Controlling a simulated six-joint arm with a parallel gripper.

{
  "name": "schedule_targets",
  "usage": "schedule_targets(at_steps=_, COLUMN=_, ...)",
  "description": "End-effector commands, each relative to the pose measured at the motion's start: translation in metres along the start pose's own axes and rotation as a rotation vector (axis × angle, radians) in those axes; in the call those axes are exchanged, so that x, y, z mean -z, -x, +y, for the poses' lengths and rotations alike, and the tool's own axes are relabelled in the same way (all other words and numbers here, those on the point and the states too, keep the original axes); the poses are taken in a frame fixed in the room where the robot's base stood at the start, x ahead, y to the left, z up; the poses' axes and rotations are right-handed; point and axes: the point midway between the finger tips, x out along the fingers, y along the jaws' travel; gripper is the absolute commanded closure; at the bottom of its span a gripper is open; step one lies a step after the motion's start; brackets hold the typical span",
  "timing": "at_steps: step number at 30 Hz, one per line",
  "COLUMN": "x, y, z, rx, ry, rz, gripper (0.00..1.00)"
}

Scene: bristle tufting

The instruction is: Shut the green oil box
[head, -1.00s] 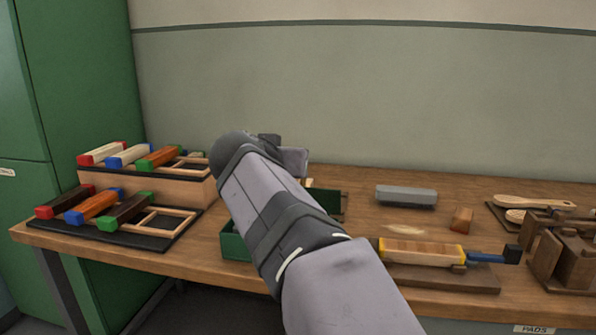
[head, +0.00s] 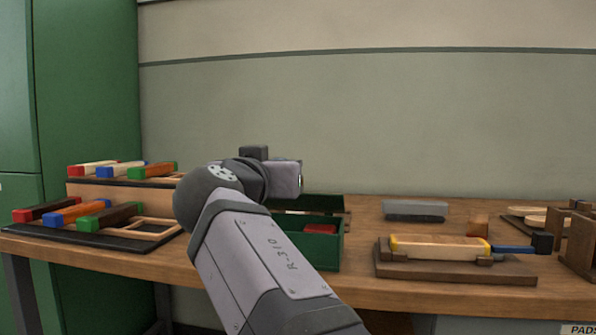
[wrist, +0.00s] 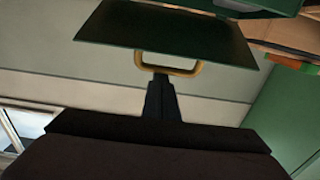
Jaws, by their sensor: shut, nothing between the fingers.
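The green oil box (head: 322,250) stands on the bench, partly hidden behind my arm. It is open, and a red block (head: 321,229) shows inside. In the wrist view its green lid (wrist: 165,38) is a flat panel standing away from the box body (wrist: 235,8), with a tan loop handle (wrist: 182,71) on its edge. My gripper (wrist: 160,82) is shut and empty, its dark fingertips right at the handle. I cannot tell whether they touch it or pass inside the loop. In the head view my wrist hides the fingers.
At the left is a two-level rack (head: 125,190) with several colour-ended wooden blocks.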

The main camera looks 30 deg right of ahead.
Motion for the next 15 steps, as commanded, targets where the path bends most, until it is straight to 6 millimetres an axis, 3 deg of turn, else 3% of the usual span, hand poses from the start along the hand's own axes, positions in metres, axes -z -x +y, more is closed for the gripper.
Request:
schedule_targets(at_steps=1, x=-0.012, y=0.003, z=-0.001, rx=0.001, ry=-0.001, rz=0.02, gripper=1.0)
schedule_targets(at_steps=15, x=-0.033, y=0.023, z=-0.001, rx=0.0, ry=-0.002, rz=0.129, gripper=1.0)
